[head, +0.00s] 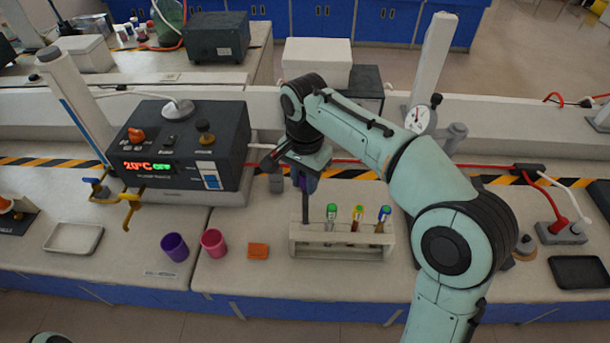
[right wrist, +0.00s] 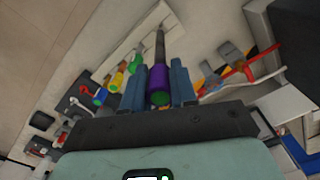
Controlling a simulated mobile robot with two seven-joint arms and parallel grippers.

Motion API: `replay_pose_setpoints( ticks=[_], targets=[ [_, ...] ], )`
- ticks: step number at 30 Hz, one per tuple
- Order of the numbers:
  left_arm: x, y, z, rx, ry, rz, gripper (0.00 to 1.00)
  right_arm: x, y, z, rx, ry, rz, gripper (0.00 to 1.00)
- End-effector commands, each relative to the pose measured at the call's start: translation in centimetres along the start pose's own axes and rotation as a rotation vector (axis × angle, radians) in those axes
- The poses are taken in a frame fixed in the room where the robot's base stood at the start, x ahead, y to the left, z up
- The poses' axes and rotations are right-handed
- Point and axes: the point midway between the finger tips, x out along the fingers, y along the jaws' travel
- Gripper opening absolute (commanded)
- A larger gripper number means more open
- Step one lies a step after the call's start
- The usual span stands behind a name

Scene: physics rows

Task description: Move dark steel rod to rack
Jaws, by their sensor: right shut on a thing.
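The dark steel rod (head: 305,207) hangs upright below my right gripper (head: 304,176). In the right wrist view the rod (right wrist: 160,46) has a purple grip end (right wrist: 159,83), which sits between the two blue-grey fingers of the right gripper (right wrist: 158,92). The gripper is shut on this purple part. The white rack (head: 342,251) stands on the bench under the gripper. The rod's lower end is at the top of the rack's left end; I cannot tell how deep it sits in a hole. My left gripper is out of view.
Several colour-capped tubes, one with a green cap (head: 331,211), stand in the rack right of the rod. A pink cup (head: 213,243), a purple cup (head: 175,247) and an orange block (head: 258,251) are to the left. A heater box (head: 190,150) stands behind.

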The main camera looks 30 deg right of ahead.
Motion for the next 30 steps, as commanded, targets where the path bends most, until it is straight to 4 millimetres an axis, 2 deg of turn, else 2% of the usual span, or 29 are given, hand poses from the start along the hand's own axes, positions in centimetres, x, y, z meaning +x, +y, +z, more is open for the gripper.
replay_pose_setpoints(
  ticks=[17, 30],
  targets=[
    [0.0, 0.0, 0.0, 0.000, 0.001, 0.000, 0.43, 0.0, 0.0, 0.0, 0.000, 0.001, -0.003, 0.00],
    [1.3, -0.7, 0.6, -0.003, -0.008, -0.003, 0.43, 2.1, 0.1, 0.0, 0.000, 0.001, -0.002, 0.00]
  ],
)
